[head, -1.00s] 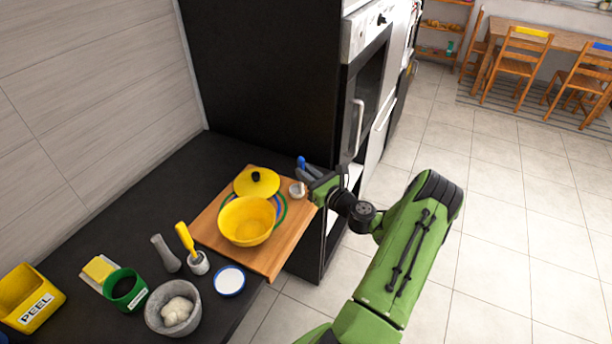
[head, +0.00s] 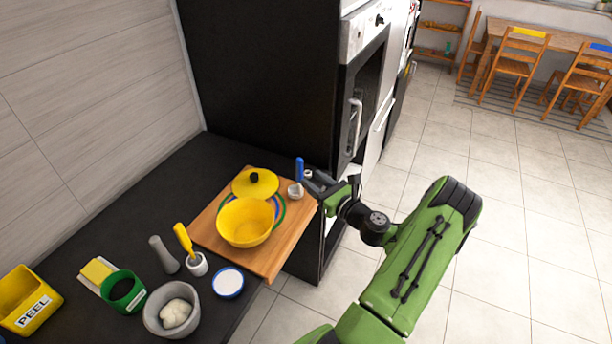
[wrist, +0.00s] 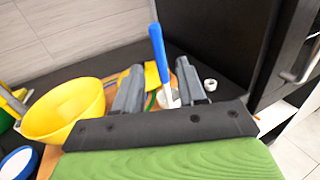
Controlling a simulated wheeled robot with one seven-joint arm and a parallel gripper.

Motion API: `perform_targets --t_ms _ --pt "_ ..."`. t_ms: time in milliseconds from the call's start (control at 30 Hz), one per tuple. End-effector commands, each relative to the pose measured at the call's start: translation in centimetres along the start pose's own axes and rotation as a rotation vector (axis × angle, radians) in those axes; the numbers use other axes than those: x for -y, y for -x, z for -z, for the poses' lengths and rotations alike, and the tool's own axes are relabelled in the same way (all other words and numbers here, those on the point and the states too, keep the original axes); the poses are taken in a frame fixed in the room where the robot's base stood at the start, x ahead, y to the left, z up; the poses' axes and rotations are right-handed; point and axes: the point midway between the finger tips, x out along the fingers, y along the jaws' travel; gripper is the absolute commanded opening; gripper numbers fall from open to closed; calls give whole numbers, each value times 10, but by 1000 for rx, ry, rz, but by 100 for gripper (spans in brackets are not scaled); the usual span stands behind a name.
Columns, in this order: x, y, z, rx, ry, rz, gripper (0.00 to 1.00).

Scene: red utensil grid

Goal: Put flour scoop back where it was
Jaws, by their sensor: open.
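A blue-handled utensil (head: 299,169), which looks like the flour scoop, stands upright at the far right corner of the wooden board (head: 268,262). Its pale lower end (head: 295,191) is small, and I cannot tell whether it is the scoop's bowl or a small cup. My gripper (head: 313,182) is open just right of it. In the wrist view, the blue handle (wrist: 157,48) rises between the two spread grey fingers (wrist: 160,88); no finger visibly touches it.
A yellow bowl (head: 246,222) and a yellow lid (head: 250,188) are on the board. A small white ring (wrist: 210,85) lies beyond the right finger. A black cabinet side (head: 265,80) and oven (head: 365,100) stand close behind. Several containers crowd the counter's left.

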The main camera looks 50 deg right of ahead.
Motion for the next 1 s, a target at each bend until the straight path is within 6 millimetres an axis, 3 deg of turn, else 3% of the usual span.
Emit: perform_targets --t_ms 100,300,467,567,667,800,900,1000 --pt "2 34 1 -1 -2 7 40" --pt "1 70 0 1 0 4 40" --pt "0 76 0 1 1 1 40" --pt "-9 70 -3 -15 38 -37 40" --pt "-54 43 -14 -92 236 -228 40" --pt "-152 19 -27 -215 712 -656 40" --pt "-210 26 -37 -250 1058 -939 40" --pt "-254 44 -52 -247 1397 -1185 40"
